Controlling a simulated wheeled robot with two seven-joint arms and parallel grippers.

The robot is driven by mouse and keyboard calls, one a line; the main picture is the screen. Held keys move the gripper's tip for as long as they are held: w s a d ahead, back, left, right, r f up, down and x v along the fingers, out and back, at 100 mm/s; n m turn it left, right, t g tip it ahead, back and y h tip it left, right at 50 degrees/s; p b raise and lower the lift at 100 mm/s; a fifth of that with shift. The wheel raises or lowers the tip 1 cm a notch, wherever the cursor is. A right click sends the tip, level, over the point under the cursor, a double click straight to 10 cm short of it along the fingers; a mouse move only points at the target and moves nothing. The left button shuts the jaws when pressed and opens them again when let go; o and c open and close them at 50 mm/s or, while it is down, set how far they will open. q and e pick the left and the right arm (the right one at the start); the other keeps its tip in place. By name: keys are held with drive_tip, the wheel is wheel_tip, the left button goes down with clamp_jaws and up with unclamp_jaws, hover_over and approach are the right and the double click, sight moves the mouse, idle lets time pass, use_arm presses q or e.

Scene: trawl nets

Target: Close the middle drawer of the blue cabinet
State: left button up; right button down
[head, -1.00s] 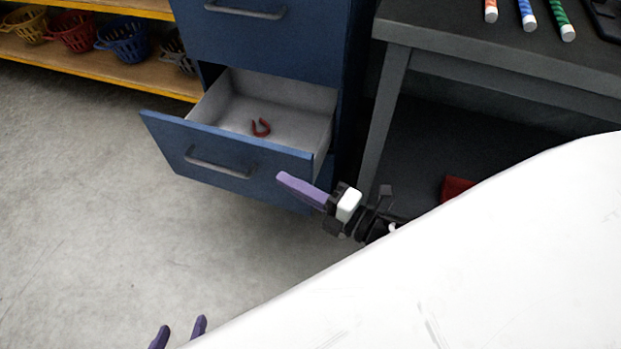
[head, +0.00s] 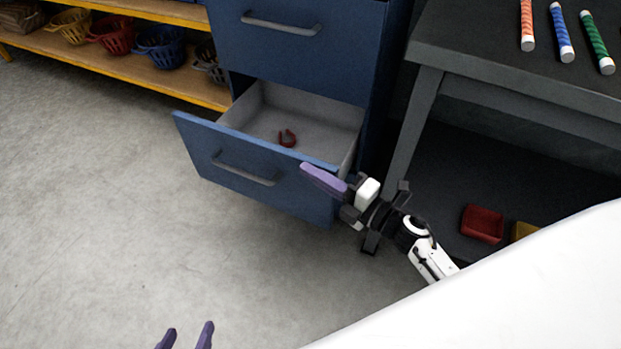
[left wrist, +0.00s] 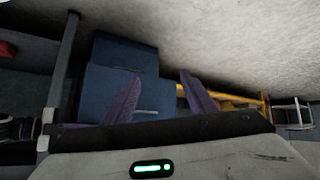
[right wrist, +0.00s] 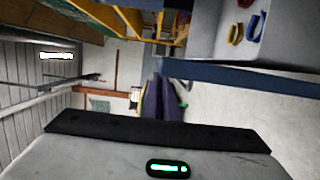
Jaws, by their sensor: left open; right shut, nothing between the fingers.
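The blue cabinet (head: 300,50) stands at the top centre of the head view, with a closed drawer above an open one. The open drawer (head: 235,165) has a blue front, a dark bar handle (head: 243,172) and a grey inside. A red shackle (head: 288,138) lies in it. My right gripper (head: 325,182) is shut and empty, its purple fingers overlapping the drawer front's right top corner; contact cannot be told. The drawer front also shows in the right wrist view (right wrist: 250,75). My left gripper (head: 187,337) is open and empty at the bottom, well away from the drawer.
A dark grey table (head: 500,75) stands right of the cabinet, with several wrapped rods on top and a red tray (head: 482,223) below. A wooden shelf (head: 120,55) with coloured baskets is at the back left. The floor (head: 100,220) before the drawer is clear.

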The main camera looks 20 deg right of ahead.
drive_tip(key=w+d+b, duration=0.1)
drive_tip(key=w+d, duration=0.4)
drive_tip(key=d, duration=0.1)
drive_tip(key=shift+w, duration=0.2)
